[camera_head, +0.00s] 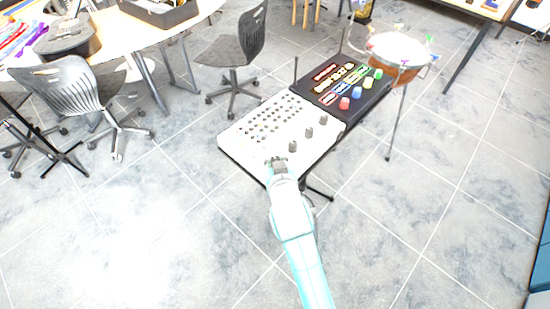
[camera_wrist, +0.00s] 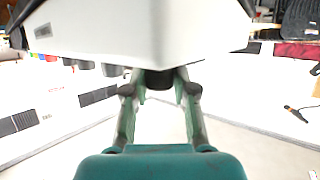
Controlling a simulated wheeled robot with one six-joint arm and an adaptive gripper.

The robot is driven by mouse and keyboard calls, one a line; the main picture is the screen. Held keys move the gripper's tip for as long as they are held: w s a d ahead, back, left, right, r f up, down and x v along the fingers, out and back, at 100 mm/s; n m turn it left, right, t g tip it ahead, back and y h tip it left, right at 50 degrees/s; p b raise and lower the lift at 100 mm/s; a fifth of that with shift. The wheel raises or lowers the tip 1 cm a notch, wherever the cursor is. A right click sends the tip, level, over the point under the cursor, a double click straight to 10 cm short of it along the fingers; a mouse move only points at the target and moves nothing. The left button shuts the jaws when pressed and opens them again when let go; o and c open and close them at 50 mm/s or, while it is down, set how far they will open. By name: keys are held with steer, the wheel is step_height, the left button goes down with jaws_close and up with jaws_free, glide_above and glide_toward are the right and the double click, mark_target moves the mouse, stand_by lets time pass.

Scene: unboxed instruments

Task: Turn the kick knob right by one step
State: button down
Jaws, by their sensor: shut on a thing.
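A white drum-machine panel (camera_head: 270,127) stands in the middle of the head view, with rows of small buttons and a line of dark knobs along its right side. My gripper (camera_head: 277,163) is at the panel's near corner, at the nearest end of that line. In the wrist view my gripper (camera_wrist: 160,88) is shut on a dark knob (camera_wrist: 159,79), one finger on each side. The white body (camera_wrist: 140,30) fills the top of that view. Knob labels are too small to read, and the held knob's pointer is hidden.
Three free dark knobs (camera_head: 292,147) (camera_head: 309,132) (camera_head: 323,119) stand close beyond my gripper. A black panel (camera_head: 352,83) with coloured knobs adjoins the white one. A drum (camera_head: 398,50) stands behind it. Chairs (camera_head: 235,50) are at left. The floor to the right is clear.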

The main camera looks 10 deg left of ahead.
steer(key=shift+m+h, duration=0.6)
steer(key=shift+h, duration=0.1)
steer(key=c, duration=0.9)
jaws_free()
steer(key=v, duration=1.2)
steer(key=shift+f, duration=0.15)
